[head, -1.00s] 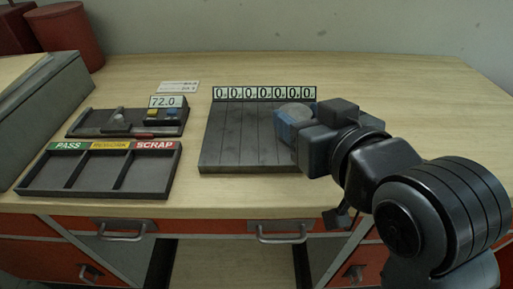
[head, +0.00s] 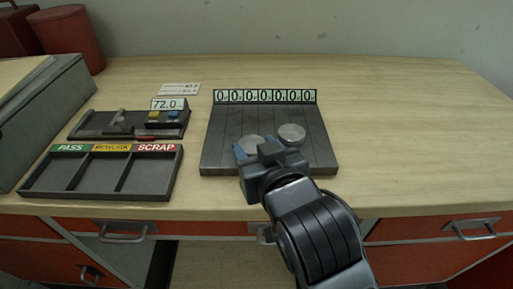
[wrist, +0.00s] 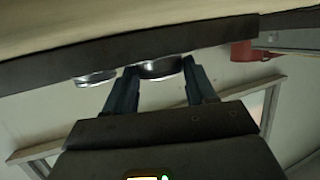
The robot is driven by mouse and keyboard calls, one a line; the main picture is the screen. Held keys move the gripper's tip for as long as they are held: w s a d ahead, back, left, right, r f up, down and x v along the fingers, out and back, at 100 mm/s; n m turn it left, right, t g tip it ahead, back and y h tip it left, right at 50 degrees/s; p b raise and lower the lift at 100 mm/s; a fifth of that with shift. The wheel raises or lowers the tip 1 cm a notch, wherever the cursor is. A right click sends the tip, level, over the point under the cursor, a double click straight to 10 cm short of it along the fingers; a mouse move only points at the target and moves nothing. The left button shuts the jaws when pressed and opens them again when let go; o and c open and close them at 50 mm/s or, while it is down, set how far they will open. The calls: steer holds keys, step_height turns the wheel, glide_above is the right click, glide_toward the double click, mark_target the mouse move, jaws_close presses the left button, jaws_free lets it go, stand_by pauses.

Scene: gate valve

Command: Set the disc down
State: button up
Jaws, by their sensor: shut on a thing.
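My gripper (head: 254,146) is over the grooved dark plate (head: 225,130). Its blue fingers are shut on a grey metal disc (head: 251,143), which also shows between the fingers in the wrist view (wrist: 160,68). The held disc is low, close to the plate; I cannot tell whether it touches it. A second grey disc (head: 292,134) is on the plate, just right of the gripper. In the wrist view this second disc (wrist: 97,79) shows left of the fingers, apart from them.
A row of zero labels (head: 264,96) lines the plate's back edge. To the left are a three-part tray (head: 100,195) marked PASS, REWORK and SCRAP, and a gauge with a 72.0 display (head: 168,104). The bench (head: 420,130) is clear on the right.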

steer(key=o, duration=0.9)
steer(key=shift+f, duration=0.15)
steer(key=shift+c, duration=0.2)
steer(key=o, duration=0.5)
steer(key=shift+c, duration=0.2)
steer(key=shift+r, duration=0.25)
steer(key=v, duration=1.2)
steer(key=shift+d, duration=0.1)
